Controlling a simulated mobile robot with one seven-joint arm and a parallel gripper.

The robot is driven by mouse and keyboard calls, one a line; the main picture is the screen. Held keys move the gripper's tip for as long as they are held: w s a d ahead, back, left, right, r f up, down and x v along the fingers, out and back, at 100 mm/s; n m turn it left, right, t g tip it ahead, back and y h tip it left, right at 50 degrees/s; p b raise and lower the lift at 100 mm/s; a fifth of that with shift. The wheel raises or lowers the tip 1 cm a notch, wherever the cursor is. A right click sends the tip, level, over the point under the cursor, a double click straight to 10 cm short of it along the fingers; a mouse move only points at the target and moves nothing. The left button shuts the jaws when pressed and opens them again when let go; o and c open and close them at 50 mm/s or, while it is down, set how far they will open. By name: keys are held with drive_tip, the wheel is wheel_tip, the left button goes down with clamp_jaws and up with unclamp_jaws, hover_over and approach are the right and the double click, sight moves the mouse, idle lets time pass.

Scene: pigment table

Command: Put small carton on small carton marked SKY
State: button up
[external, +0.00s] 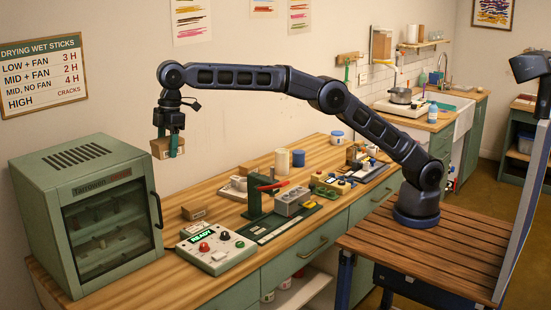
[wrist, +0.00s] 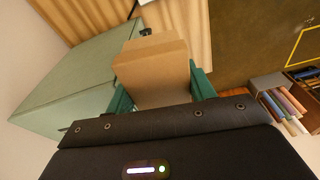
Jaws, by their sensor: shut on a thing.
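My gripper (external: 168,150) is shut on a small brown carton (external: 160,148) and holds it in the air above the back of the table, near the green cabinet. In the wrist view the carton (wrist: 150,68) sits between the two green fingers, with its plain brown faces toward the camera. Another small brown carton (external: 194,213) lies on the wooden table below and slightly right of my gripper. Its label is too small to read, so I cannot tell whether it says SKY. The two cartons are well apart.
The green drying cabinet (external: 88,205) stands left of the carton on the table. A control box with a lit display (external: 216,250) is in front of it. A green press (external: 258,198) and two jars (external: 282,160) stand to the right.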

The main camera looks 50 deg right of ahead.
drive_tip(key=w+d+f+m, duration=0.2)
drive_tip(key=w+d, duration=0.6)
drive_tip(key=w+d+f+m, duration=0.2)
drive_tip(key=w+d+m, duration=0.1)
drive_tip(key=w+d, duration=0.55)
drive_tip(key=m+t+h, duration=0.2)
drive_tip(key=m, duration=1)
hover_over(248, 164)
wheel_tip(248, 164, down, 10)
drive_tip(key=f, duration=1.9)
drive_tip(key=shift+s+d+f, duration=0.15)
drive_tip(key=shift+d+f, duration=0.05)
drive_tip(key=shift+f, duration=0.1)
drive_tip(key=o, duration=1.1)
drive_tip(key=shift+c, duration=0.2)
